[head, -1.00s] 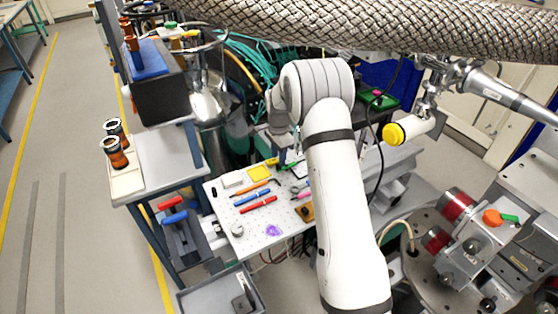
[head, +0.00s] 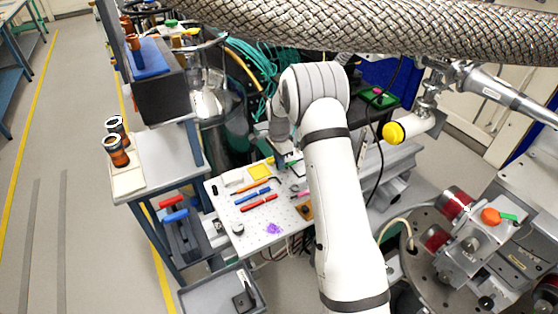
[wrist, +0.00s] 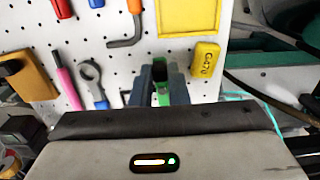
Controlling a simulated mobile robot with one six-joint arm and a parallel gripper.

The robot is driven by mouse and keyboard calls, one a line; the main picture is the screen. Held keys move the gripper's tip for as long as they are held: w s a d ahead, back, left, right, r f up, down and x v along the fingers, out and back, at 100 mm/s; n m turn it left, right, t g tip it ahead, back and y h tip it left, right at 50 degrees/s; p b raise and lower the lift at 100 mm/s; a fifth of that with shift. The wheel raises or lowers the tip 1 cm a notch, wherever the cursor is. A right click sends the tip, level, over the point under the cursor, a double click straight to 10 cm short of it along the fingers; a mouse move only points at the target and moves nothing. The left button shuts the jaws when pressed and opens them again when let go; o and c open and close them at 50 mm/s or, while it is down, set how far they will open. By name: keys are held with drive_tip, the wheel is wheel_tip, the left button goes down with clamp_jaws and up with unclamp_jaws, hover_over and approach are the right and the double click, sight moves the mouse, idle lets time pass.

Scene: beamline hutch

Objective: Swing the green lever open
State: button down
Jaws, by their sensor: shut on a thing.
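My gripper (wrist: 160,72) is over the white perforated board in the wrist view. The lever's pivot and full length are hidden by the fingers and wrist. A separate small green handle (head: 509,217) is at the right beside an orange knob.
The board (head: 235,208) carries a yellow tag (wrist: 205,60), a yellow square (wrist: 188,18), a ring-ended tool (wrist: 91,78), a pink tool (wrist: 66,82) and several other tools close to my fingers. A braided hose (head: 370,30) crosses above my arm. Teal cables (head: 262,72) lie behind.

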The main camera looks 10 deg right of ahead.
idle(0.4)
drive_tip(key=n+b, duration=0.2)
drive_tip(key=s+n+b, duration=0.1)
drive_tip(key=shift+d+f+n, duration=0.1)
drive_tip(key=shift+d+n, duration=0.15)
drive_tip(key=shift+n, duration=0.15)
drive_tip(key=n+b, duration=0.1)
drive_tip(key=n, duration=0.2)
drive_tip(key=s+d+n+b, duration=0.1)
drive_tip(key=n, duration=0.1)
drive_tip(key=shift+d+n+b, duration=0.1)
drive_tip(key=shift+n+b, duration=0.2)
drive_tip(key=n, duration=0.2)
drive_tip(key=d+n+b, duration=0.1)
drive_tip(key=n, duration=0.1)
drive_tip(key=shift+s+d, duration=0.1)
drive_tip(key=shift+d+r+n+b, duration=0.1)
drive_tip(key=shift+d+n+b, duration=0.2)
drive_tip(key=shift+n, duration=0.85)
drive_tip(key=shift+d+r+n+b, duration=0.1)
drive_tip(key=shift+d+n+b, duration=0.2)
drive_tip(key=shift+n, duration=0.85)
drive_tip(key=c, duration=1.4)
unclamp_jaws()
